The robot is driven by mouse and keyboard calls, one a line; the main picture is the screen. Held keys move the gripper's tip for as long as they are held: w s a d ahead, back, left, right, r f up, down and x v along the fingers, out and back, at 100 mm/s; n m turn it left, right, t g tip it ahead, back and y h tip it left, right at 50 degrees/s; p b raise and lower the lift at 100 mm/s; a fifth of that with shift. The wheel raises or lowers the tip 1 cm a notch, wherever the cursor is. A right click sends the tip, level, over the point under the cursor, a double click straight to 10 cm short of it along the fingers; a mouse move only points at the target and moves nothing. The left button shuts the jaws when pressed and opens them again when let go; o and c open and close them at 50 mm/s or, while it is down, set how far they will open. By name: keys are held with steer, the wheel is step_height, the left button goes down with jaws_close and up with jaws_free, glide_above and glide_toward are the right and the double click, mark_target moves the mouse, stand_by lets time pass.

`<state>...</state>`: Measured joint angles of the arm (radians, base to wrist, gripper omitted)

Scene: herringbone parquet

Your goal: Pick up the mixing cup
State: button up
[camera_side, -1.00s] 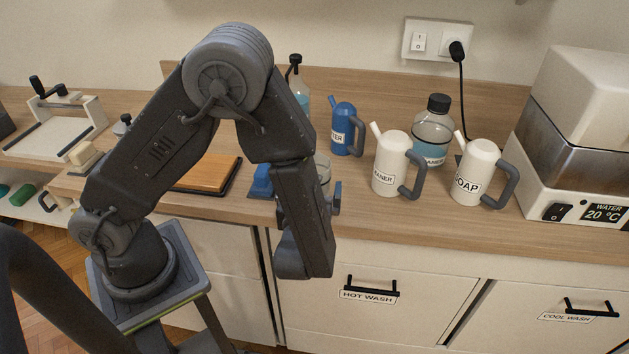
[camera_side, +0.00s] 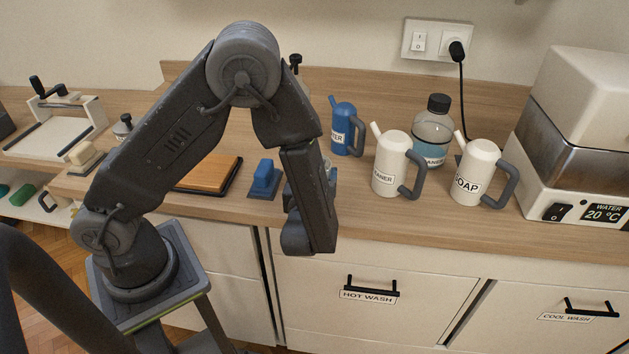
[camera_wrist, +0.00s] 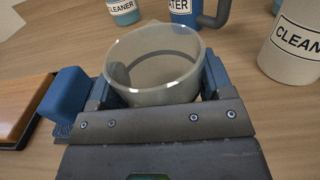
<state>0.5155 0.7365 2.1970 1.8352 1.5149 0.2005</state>
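The mixing cup is a clear, greyish, round cup (camera_wrist: 150,93). In the wrist view it is between the two fingers of my gripper (camera_wrist: 160,88), with its open rim facing up and its inside looking empty. The fingers stand wide apart around it, one on each side. Whether they touch its wall is hard to tell. In the side view my gripper (camera_side: 325,178) is low over the counter's front part, and my arm hides most of the cup; a small bit of its rim shows beside the wrist.
A blue block on a pad (camera_side: 264,180) and an orange-brown board (camera_side: 208,172) are to the left. The blue water can (camera_side: 341,128), the cleaner can (camera_side: 390,166), the soap can (camera_side: 476,172) and a black-capped bottle (camera_side: 433,130) stand to the right and behind.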

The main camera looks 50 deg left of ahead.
steer(key=c, duration=0.4)
